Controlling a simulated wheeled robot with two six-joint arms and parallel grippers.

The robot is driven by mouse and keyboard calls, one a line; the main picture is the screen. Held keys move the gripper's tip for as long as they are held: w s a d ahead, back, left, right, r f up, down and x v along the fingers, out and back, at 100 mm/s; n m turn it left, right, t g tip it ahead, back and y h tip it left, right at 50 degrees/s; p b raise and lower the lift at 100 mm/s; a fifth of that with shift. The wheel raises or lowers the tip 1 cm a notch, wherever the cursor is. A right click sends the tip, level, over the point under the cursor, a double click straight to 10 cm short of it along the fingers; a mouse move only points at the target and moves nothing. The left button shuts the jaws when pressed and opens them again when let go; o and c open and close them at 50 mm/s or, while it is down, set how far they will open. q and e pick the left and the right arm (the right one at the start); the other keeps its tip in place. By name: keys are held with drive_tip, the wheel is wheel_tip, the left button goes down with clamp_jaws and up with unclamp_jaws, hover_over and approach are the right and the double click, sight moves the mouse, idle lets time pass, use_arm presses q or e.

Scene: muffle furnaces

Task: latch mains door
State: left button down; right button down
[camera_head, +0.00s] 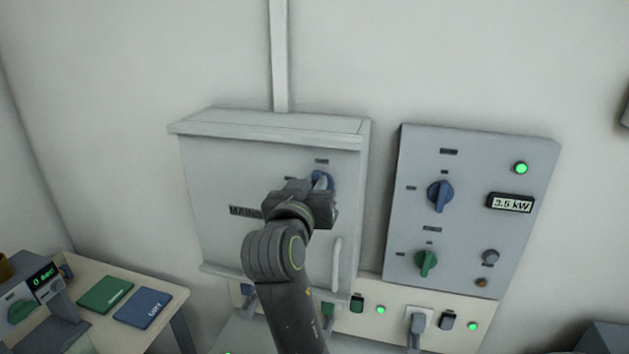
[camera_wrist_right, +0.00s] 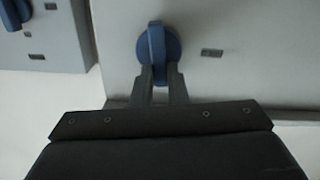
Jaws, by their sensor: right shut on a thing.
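The mains door (camera_head: 215,180) is the front of a grey wall cabinet and looks closed in the head view. A blue latch knob (camera_head: 322,180) sits on the door's upper right, partly hidden by my gripper. My right gripper (camera_head: 318,190) reaches up to it from below. In the right wrist view, the two fingers of my right gripper (camera_wrist_right: 158,82) are shut on the blue latch knob (camera_wrist_right: 158,42), one on each side of its raised grip. A pale vertical handle (camera_head: 336,265) is on the door below the knob. My left gripper is not in view.
A grey panel (camera_head: 470,250) to the right carries a blue knob (camera_head: 440,196), a green knob (camera_head: 426,263) and a 3.5 kW display (camera_head: 510,203). Sockets with green lights are below. A table (camera_head: 165,287) with green and blue booklets is at lower left.

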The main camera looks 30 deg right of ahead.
drive_tip(key=n+p, duration=0.2)
drive_tip(key=n, duration=0.3)
drive_tip(key=f+n+p, duration=0.1)
drive_tip(key=n+p, duration=0.2)
drive_tip(key=n, duration=0.2)
drive_tip(key=w+a+n+p, duration=0.1)
drive_tip(key=n+p, duration=0.2)
drive_tip(key=n, duration=0.2)
drive_tip(key=shift+f+n, duration=0.3)
drive_tip(key=shift+n, duration=0.4)
drive_tip(key=c, duration=1.4)
unclamp_jaws()
drive_tip(key=shift+w, duration=0.1)
drive_tip(key=shift+c, duration=0.2)
drive_tip(key=shift+f, duration=0.1)
